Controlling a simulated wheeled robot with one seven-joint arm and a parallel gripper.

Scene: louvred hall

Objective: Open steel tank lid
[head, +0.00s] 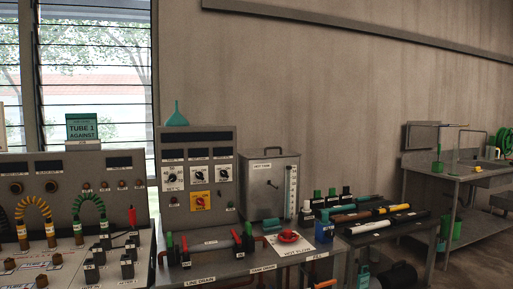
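The steel tank (262,205) is a grey metal box standing on the bench in the middle of the head view. Its lid (268,156) lies flat across the top and looks closed, with a dark bar handle (274,149) standing up from it. A white label and a pale vertical gauge (291,190) are on the tank's front. My gripper is not in view.
Left of the tank is a control panel (196,145) with dials and a green funnel (177,115) on top. A red valve wheel (288,237) and red-handled levers (237,238) sit in front. Tubes and bottles crowd the right side (360,213). The wall is behind.

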